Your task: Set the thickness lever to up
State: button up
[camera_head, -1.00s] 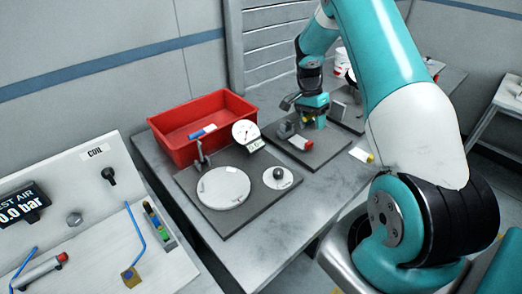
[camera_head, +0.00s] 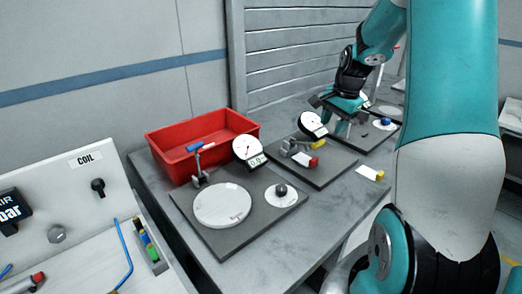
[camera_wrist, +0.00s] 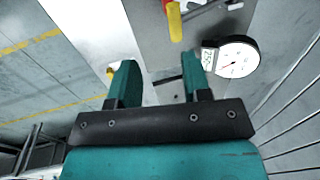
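No lever carries a readable "thickness" label, so I cannot tell which one the task names. A yellow-handled lever (camera_head: 318,145) stands on the middle dark plate (camera_head: 318,176), beside a dial gauge (camera_head: 313,124). A blue-handled lever (camera_head: 201,146) stands on the front dark plate (camera_head: 222,242), its handle slightly tilted. My gripper (camera_head: 343,122) is behind and to the right of the middle gauge. In the wrist view its fingers (camera_wrist: 158,70) are apart with nothing held. The yellow handle (camera_wrist: 174,22) and the gauge (camera_wrist: 230,62) are beyond the fingers there.
A red bin (camera_head: 170,154) stands at the back left. A second gauge (camera_head: 248,150), a white disc (camera_head: 222,205) and a black knob (camera_head: 281,189) are on the front plate. A red-ended part (camera_head: 311,162) lies near the yellow lever. A blue knob (camera_head: 386,121) is farther right.

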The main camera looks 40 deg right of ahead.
notch_tip(320, 180, up, 5)
jog(key=s+a+n+y+b, duration=0.1)
jog(key=a+n, duration=0.5)
jog(key=a, duration=0.7)
jog(key=s+a+f+n+y+b, duration=0.1)
jog(key=a+n+b, duration=0.2)
jog(key=a, duration=1.1)
jog(key=n, duration=0.3)
jog(key=shift+s+f+n, duration=0.25)
jog(key=shift+n, duration=0.15)
jog(key=shift+a, duration=0.1)
